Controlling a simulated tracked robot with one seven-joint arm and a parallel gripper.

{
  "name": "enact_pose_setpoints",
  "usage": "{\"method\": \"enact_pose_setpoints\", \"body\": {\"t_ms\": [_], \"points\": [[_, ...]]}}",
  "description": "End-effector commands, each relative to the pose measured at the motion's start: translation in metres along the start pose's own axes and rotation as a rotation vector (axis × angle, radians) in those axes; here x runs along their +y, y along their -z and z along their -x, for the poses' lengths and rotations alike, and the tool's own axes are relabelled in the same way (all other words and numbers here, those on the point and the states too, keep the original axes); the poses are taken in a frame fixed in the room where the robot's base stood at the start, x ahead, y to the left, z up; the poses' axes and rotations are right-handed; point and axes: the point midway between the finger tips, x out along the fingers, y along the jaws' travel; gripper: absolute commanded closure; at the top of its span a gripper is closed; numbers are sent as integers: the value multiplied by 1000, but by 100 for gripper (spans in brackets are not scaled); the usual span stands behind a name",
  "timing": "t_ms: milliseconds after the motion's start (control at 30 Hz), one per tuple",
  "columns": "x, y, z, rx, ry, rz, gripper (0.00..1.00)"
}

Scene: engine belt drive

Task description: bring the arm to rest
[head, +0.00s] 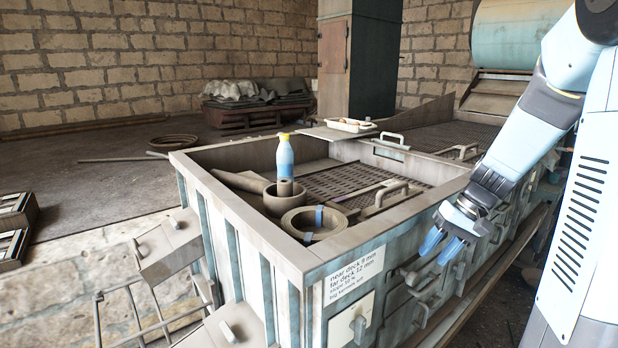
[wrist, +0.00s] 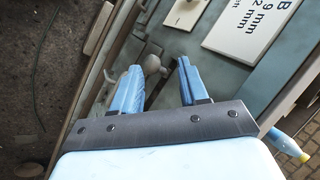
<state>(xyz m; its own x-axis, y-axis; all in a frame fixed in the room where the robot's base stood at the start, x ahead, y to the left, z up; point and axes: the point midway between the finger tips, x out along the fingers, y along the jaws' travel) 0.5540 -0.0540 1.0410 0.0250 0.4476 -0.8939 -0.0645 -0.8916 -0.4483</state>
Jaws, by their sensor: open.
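My gripper (head: 442,246) hangs beside the right outer side of the large screen box (head: 240,215), with its blue fingers pointing down and to the left. In the wrist view my gripper (wrist: 160,82) has its two blue fingers apart with nothing held between them. A rounded knob (wrist: 152,64) on the box's side shows in the gap beyond the fingers. I cannot tell whether the fingers touch it. My arm (head: 535,110) reaches down from the upper right.
A blue bottle with a yellow cap (head: 285,155), a roll of belt (head: 314,222) and a white tray (head: 350,125) are on the box. Handles (head: 392,192) stand up from its mesh deck. Metal steps (head: 150,310) are at the left. Open floor (head: 90,185) lies behind.

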Motion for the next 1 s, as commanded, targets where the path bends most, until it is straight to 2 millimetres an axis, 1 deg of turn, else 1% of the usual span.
{"method": "enact_pose_setpoints", "body": {"t_ms": [33, 200, 500, 800, 1000], "points": [[-10, -7, 6, 10, -32, 15, 56], [-34, -31, 23, 47, -130, 46, 56], [-67, -75, 51, 150, -278, 97, 56], [-89, -122, 77, 295, -383, 145, 56], [-96, -150, 91, 397, -422, 170, 56]]}}
